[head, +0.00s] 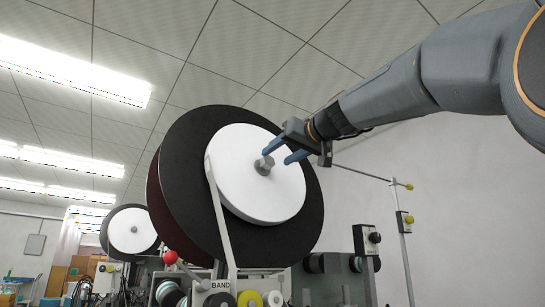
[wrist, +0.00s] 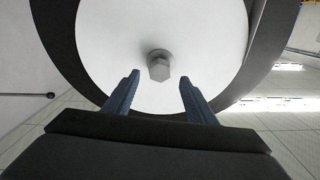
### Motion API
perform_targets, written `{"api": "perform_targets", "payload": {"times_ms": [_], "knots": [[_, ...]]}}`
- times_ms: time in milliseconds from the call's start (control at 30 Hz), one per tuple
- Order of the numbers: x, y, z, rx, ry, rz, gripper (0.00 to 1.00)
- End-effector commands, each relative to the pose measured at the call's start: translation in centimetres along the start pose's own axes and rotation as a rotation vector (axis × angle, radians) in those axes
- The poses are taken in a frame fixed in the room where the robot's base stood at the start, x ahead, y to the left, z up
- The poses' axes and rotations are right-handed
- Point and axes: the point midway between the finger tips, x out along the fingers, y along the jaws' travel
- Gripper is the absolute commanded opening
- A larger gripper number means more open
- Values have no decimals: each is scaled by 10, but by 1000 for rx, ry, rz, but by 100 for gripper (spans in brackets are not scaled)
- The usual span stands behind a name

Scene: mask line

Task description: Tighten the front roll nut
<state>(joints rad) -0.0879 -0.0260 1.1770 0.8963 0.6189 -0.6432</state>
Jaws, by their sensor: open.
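The front roll nut (head: 264,165) is a grey hex piece at the middle of the white disc (head: 250,197) on the big black roll (head: 185,135). In the wrist view the nut (wrist: 159,66) shows its hex end, just beyond and between the fingertips. My gripper (head: 277,151) comes in from the upper right, its two blue fingers pointing at the nut. In the wrist view my gripper (wrist: 157,75) is open and empty, with a finger on each side below the nut. The fingers look apart from the nut.
A second, smaller roll (head: 131,231) stands behind at the left. A red ball knob (head: 170,257) and a panel marked BAND (head: 220,285) are below the front roll. A thin post (head: 404,255) with yellow fittings and a dark control box (head: 367,240) stand at the right.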

Motion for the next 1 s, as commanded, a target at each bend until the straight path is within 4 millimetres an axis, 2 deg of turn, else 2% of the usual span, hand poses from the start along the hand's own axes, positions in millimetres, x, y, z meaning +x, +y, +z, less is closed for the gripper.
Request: {"api": "perform_targets", "payload": {"times_ms": [100, 300, 667, 900, 1000], "knots": [[20, -1, -2, 2, -2, -1, 51], [40, 0, -1, 0, -1, 0, 51], [46, 0, 0, 0, -1, 1, 51], [45, 0, 0, 0, -1, 1, 12], [45, 0, 0, 1, -1, 1, 10]]}}
